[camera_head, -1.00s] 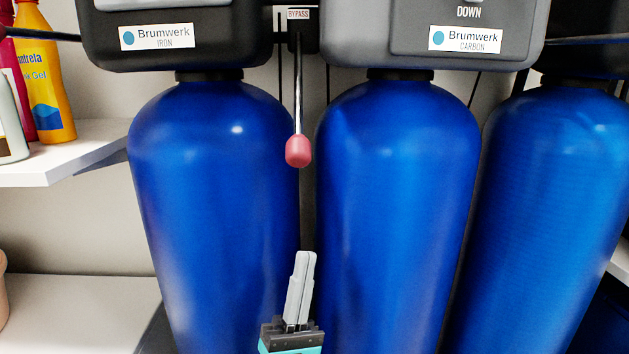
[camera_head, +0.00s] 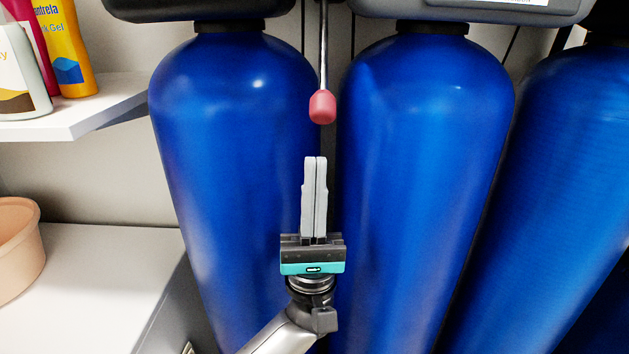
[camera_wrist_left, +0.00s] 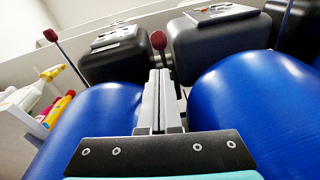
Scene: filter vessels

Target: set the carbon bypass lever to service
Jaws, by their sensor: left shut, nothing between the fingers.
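A bypass lever, a thin metal rod with a red knob (camera_head: 322,106), hangs down between two blue vessels in the head view. Its upper end and label are outside this view. My left gripper (camera_head: 315,160) is shut and empty, fingers pointing up, a little below the knob and apart from it. In the left wrist view, the red knob (camera_wrist_left: 158,40) shows just beyond the tips of the closed fingers (camera_wrist_left: 159,75). The left-hand vessel (camera_head: 230,180) is under the iron head, the middle vessel (camera_head: 430,180) under the carbon head. My right gripper is not in view.
Another red-knobbed lever (camera_wrist_left: 50,35) shows at the left in the wrist view. A third blue vessel (camera_head: 560,180) stands at the right. A shelf (camera_head: 95,115) with bottles and a lower surface (camera_head: 90,290) with a peach tub (camera_head: 15,245) are at the left.

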